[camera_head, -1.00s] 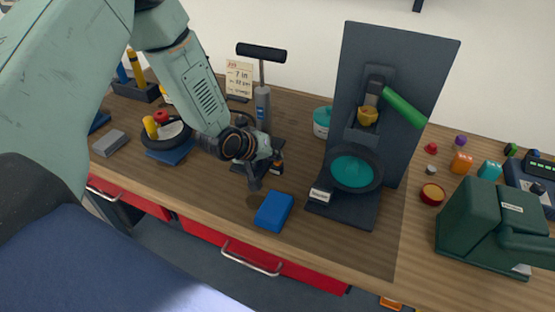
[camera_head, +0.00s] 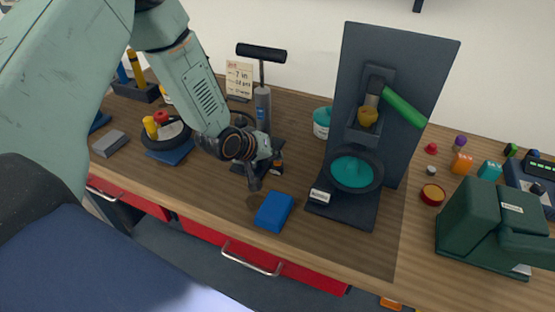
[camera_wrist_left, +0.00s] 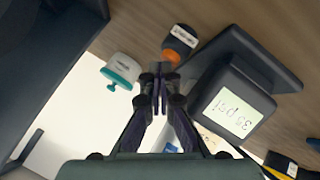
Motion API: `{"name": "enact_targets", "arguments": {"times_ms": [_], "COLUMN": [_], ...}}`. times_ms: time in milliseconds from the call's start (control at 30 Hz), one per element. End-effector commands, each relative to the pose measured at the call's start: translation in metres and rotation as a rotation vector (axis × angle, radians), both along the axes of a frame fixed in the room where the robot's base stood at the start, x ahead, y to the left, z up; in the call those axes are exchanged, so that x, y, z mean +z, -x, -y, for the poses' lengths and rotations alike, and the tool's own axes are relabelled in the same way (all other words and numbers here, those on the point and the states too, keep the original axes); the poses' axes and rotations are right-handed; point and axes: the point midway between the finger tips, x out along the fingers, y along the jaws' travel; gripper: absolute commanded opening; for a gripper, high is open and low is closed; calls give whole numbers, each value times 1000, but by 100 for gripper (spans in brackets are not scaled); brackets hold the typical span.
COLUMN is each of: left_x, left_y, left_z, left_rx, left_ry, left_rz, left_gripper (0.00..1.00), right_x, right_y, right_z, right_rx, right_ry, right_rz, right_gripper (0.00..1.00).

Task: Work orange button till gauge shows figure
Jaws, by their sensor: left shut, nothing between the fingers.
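My left gripper (camera_head: 254,184) is shut and empty, low over the bench by the foot of the floor pump (camera_head: 262,105). In the left wrist view its closed fingertips (camera_wrist_left: 160,82) are just below the orange button (camera_wrist_left: 172,57) in the picture; I cannot tell whether they touch it. The button is beside a dark block with a white label (camera_wrist_left: 184,35). The gauge (camera_wrist_left: 236,110) has a pale lit display that seems to read 35 psi, turned in the picture. A paper card (camera_head: 239,78) behind the pump shows "7 in" and smaller lines I cannot read surely. My right gripper is not in view.
A blue block (camera_head: 274,211) lies near the front edge. To the right stands a dark press with a green handle (camera_head: 403,107) and a teal dish. A wheel on a blue stand (camera_head: 170,153) is at left. A green machine (camera_head: 470,225) is at right.

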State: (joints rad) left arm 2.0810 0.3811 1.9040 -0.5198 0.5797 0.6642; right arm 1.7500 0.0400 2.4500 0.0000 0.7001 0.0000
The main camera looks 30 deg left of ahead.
Motion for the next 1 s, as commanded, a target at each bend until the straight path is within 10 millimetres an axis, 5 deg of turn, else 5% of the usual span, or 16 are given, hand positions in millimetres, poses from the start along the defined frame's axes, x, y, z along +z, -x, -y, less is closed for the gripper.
{"name": "enact_targets", "arguments": {"times_ms": [1000], "left_x": [19], "left_y": [-1], "left_z": [1], "left_rx": [-1], "left_ry": [0], "left_rz": [-1], "left_gripper": [0], "right_x": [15], "right_y": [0], "right_z": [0], "right_rx": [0], "right_ry": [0], "right_rz": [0], "right_gripper": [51]}}
